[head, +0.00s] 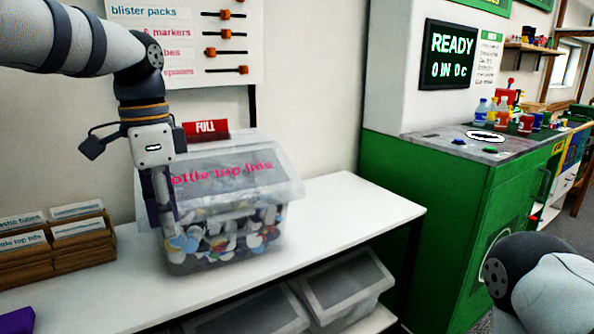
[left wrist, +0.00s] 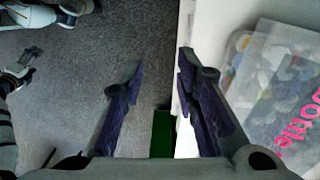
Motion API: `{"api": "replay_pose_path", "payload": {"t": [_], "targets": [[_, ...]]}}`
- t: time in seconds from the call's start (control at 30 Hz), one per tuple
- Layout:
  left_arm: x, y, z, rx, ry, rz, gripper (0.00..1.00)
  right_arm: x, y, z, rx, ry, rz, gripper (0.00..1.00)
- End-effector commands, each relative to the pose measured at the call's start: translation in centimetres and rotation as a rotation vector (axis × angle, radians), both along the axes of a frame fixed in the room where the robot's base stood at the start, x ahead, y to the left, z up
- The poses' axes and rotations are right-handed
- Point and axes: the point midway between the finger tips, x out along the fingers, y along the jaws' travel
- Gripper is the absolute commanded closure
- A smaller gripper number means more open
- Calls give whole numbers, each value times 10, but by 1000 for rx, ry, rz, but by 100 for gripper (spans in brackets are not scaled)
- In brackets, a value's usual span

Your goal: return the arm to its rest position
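My left gripper (head: 165,215) points down in front of the clear bin of bottle-top lids (head: 285,210) in the head view. In the left wrist view the two fingers of my left gripper (left wrist: 160,65) stand apart with nothing between them. The bin (left wrist: 245,90) is to their right there, apart from the fingers. My right arm (head: 545,285) shows only in part at the lower right of the head view. Its gripper is outside that view. A pale part with dark purple at the top left of the left wrist view may belong to it, but is cut off.
The bin stands on a white shelf (head: 365,208). A brown card box (head: 60,252) and a purple item (head: 17,320) lie at left. Grey bins (head: 345,285) sit below. A green counter (head: 440,210) is at right. Grey floor (left wrist: 85,75) is open beneath my left gripper.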

Motion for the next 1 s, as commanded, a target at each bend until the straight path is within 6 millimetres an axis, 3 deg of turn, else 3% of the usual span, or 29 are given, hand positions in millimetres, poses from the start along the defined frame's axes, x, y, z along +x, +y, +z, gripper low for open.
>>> {"api": "replay_pose_path", "payload": {"t": [0.03, 0.13, 0.27, 0.3, 0.37, 0.4, 0.47, 0.5, 0.6, 0.73, 0.83, 1.0], "targets": [[-1, -6, -40, -8, 25, 29, 72, -1, 0, 0, 0, 3, 0, 16], [-9, -20, -124, -36, 49, 119, 72, -2, 0, 0, 0, 4, 0, 16], [-49, -31, -231, -66, 88, 270, 72, -2, 0, 1, 0, 5, 0, 16], [-67, -33, -261, -73, 101, 326, 72, -2, 0, 1, 0, 4, 0, 16], [-101, -34, -303, -74, 120, 412, 72, -2, 0, 1, 0, 4, 0, 16], [-126, -33, -328, -71, 132, 475, 72, -2, 0, 1, 0, 4, 0, 16], [-168, -29, -360, -60, 147, 574, 72, -2, 0, 1, 0, 4, 0, 16], [-199, -25, -378, -47, 155, 641, 72, -2, 0, 1, 0, 4, 0, 16], [-273, -10, -403, 4, 159, 805, 72, -2, 0, 1, 0, 3, 0, 16], [-343, 11, -405, 73, 140, 953, 72, -2, 0, 1, 0, 3, 0, 16], [-368, 21, -400, 105, 121, 1012, 72, -1, 0, 1, 0, 3, 0, 16], [-375, 24, -398, 113, 108, 1032, 72, -1, 0, 1, 0, 3, 0, 16]]}}
